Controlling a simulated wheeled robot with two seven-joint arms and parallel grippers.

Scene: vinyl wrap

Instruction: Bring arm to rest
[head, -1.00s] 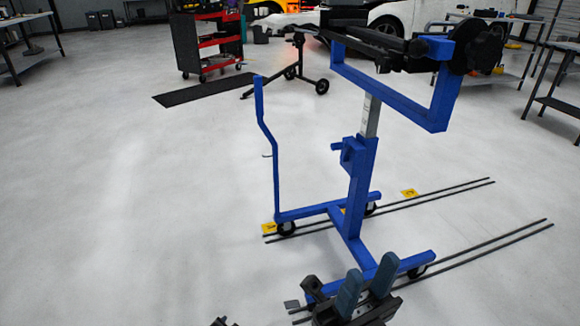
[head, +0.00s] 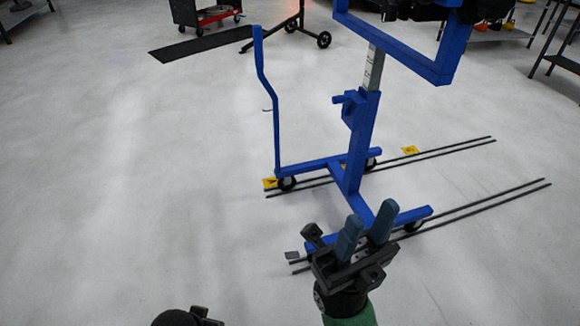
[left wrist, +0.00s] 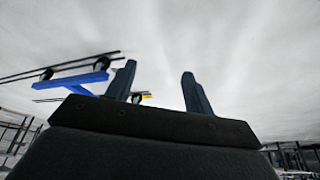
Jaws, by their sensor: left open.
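My right gripper (head: 368,218) is at the lower middle of the head view, with its two blue-grey fingers apart and nothing between them. It shows in front of the base of a blue wheeled stand (head: 362,135); whether it touches the stand cannot be told. At the bottom edge, left of it, a dark part, apparently of my left arm, shows only partly. In the left wrist view my left gripper (left wrist: 159,74) has its two fingers wide apart and empty. Part of the blue stand (left wrist: 75,82) shows at the left there.
The stand's wheels are by dark floor rails (head: 450,220) with yellow markers (head: 410,150). A black mat (head: 200,48), a red cart (head: 205,14) and a dark wheeled stand (head: 290,28) are at the back. A workbench (head: 560,60) is at the right. The left floor is clear.

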